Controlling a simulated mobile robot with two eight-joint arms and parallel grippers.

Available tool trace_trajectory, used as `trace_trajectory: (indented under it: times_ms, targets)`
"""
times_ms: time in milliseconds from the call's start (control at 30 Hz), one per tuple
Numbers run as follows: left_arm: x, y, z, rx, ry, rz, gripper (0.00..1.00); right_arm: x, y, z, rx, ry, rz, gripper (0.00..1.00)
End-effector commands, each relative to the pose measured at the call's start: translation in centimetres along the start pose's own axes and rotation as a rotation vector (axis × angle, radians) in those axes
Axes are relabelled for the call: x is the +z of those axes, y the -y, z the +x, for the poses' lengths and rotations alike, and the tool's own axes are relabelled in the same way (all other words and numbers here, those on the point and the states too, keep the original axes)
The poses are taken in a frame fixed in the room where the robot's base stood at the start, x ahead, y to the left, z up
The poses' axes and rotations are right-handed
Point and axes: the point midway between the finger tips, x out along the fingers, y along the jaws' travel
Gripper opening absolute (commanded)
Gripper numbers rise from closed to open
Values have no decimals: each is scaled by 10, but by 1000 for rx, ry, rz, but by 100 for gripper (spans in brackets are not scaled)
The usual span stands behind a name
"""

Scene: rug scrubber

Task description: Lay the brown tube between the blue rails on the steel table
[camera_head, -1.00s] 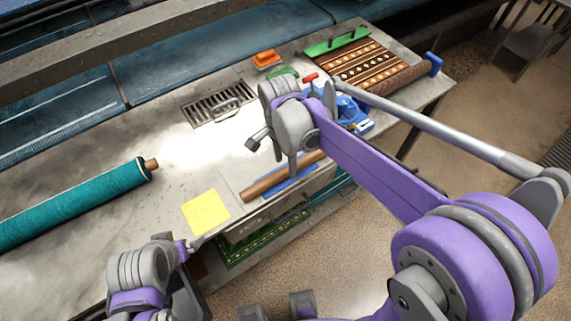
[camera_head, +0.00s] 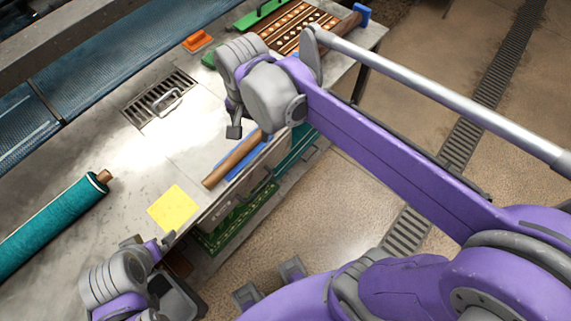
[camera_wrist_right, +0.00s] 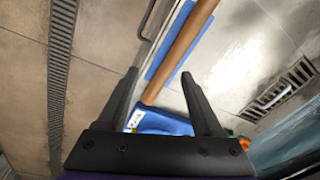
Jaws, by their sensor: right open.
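The brown tube (camera_head: 232,160) lies on the steel table (camera_head: 110,215) near its front edge, with a blue rail (camera_head: 252,160) along its front side. In the right wrist view, the tube (camera_wrist_right: 182,48) runs slanting beside the blue rail (camera_wrist_right: 164,64). A second rail is mostly hidden. My right gripper (camera_head: 236,128) is above the table near the tube's far end, which it partly hides. In the right wrist view, my right gripper (camera_wrist_right: 160,76) is open and empty, with the tube passing behind its fingers. My left gripper (camera_head: 163,243) is low by the front edge; its jaws are unclear.
A teal rolled rug (camera_head: 50,225) and a yellow sheet (camera_head: 172,208) lie to the left. A drain grate (camera_head: 160,97), an orange brush (camera_head: 198,40) and a patterned rug (camera_head: 300,30) are farther back. A blue object (camera_wrist_right: 160,122) lies beyond the tube's end.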

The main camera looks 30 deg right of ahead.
Motion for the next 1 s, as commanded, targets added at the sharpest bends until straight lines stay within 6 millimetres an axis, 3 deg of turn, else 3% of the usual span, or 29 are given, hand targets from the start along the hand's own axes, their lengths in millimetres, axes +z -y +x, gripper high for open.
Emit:
trace_trajectory:
  times_ms: [33,200,400,1000]
  targets:
    - [0,0,0,0,0,0,100,7,-21,9,-38,-32,-99,68]
    - [0,0,0,0,0,0,100,26,-71,40,-133,-181,-468,68]
    - [0,0,0,0,0,0,100,41,-105,68,-156,-321,-742,68]
    - [0,0,0,0,0,0,100,44,-111,74,-154,-357,-812,68]
